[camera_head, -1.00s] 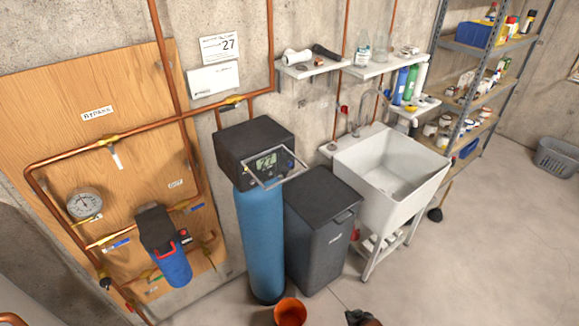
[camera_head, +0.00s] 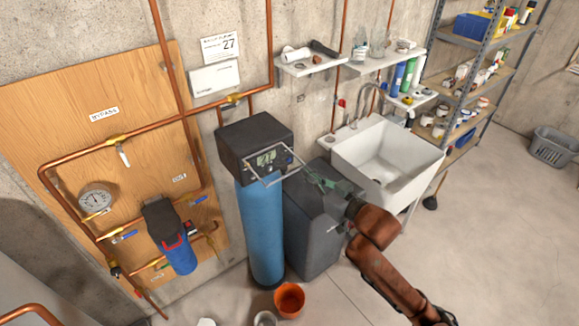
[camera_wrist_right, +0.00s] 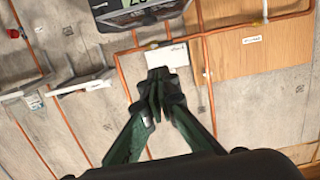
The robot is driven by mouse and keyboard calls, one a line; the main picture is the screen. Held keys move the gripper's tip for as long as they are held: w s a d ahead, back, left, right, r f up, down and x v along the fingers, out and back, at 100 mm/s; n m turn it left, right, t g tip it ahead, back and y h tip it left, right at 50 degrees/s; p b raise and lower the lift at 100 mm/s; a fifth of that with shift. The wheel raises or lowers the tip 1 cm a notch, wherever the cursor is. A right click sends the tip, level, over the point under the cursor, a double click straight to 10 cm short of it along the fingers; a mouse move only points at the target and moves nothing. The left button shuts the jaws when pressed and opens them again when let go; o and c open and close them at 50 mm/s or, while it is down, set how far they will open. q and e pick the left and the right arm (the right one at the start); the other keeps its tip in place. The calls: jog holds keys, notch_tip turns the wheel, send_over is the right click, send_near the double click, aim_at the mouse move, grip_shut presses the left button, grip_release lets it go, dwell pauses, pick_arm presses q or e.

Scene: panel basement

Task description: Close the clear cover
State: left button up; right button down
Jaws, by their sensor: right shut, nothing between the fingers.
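The clear cover (camera_head: 272,176) is a see-through flap with a pale frame on the black control head (camera_head: 240,146) of the blue tank (camera_head: 262,230). It stands open, jutting outward below the lit display (camera_head: 266,159). My right gripper (camera_head: 310,172) is shut and empty, just right of the cover's outer edge; whether it touches the cover I cannot tell. In the right wrist view the shut fingers (camera_wrist_right: 160,78) point toward the wall, and the cover's frame (camera_wrist_right: 142,18) and display show at the top. My left gripper is not in view.
A dark bin (camera_head: 312,240) stands under my right gripper, and a white sink (camera_head: 385,160) is to its right. An orange bucket (camera_head: 289,300) sits on the floor. Copper pipes and a blue filter (camera_head: 180,255) are at the left. Shelves hang above.

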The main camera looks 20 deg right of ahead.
jog(key=p, duration=0.2)
send_over(289, 168)
jog(key=s+a, duration=0.2)
jog(key=s, duration=0.3)
jog(key=f, duration=0.5)
jog(key=shift+w+d+f, duration=0.15)
jog(key=shift+d+f, duration=0.05)
jog(key=shift+d, duration=0.05)
